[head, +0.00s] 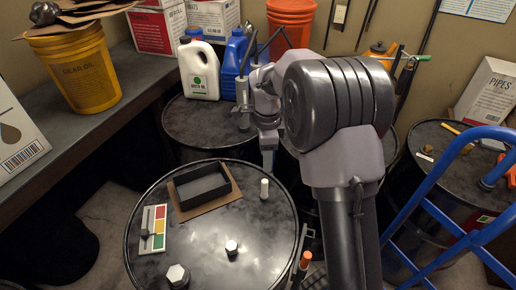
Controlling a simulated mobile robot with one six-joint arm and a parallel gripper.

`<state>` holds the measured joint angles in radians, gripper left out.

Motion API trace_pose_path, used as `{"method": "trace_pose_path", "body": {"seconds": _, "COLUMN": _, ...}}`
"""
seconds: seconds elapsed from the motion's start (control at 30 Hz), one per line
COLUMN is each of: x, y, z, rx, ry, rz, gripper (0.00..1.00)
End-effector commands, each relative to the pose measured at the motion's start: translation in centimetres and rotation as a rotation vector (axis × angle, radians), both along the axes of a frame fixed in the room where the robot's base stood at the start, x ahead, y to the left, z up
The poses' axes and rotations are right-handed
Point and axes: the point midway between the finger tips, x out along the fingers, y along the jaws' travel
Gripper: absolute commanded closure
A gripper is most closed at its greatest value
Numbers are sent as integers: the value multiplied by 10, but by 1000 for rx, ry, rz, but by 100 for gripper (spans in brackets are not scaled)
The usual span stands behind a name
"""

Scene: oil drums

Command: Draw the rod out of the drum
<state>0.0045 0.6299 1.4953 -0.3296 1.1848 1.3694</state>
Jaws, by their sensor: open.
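The near black drum (218,262) has a glossy lid. A short white upright peg (264,189) stands near the lid's right back edge; it may be the top of the rod, and anything below the lid is hidden. My gripper (268,160) points down, just above the peg in the picture. It is small and seen edge-on, open, with nothing visible in it. I cannot tell its exact distance from the peg. A white bung cap (231,247) and a larger hex cap (177,275) also sit on the lid.
On the lid are a black-rimmed tray (182,202) on cardboard and a red-yellow-green card (159,214). Jugs (199,72) stand on the back drum (190,125). A blue hand truck frame (440,170) is at right. An orange-topped stick (305,260) is beside the near drum.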

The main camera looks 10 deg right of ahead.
Motion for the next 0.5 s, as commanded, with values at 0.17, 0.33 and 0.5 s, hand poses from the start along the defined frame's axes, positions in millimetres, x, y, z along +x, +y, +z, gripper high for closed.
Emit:
{"method": "trace_pose_path", "body": {"seconds": 0.17, "x": -2, "y": 0, "z": -47, "rx": 2, "ry": 8, "rz": -2, "gripper": 49}}
{"method": "trace_pose_path", "body": {"seconds": 0.33, "x": -3, "y": 0, "z": -96, "rx": 3, "ry": 10, "rz": -3, "gripper": 49}}
{"method": "trace_pose_path", "body": {"seconds": 0.5, "x": -3, "y": 0, "z": -139, "rx": 3, "ry": 10, "rz": -2, "gripper": 49}}
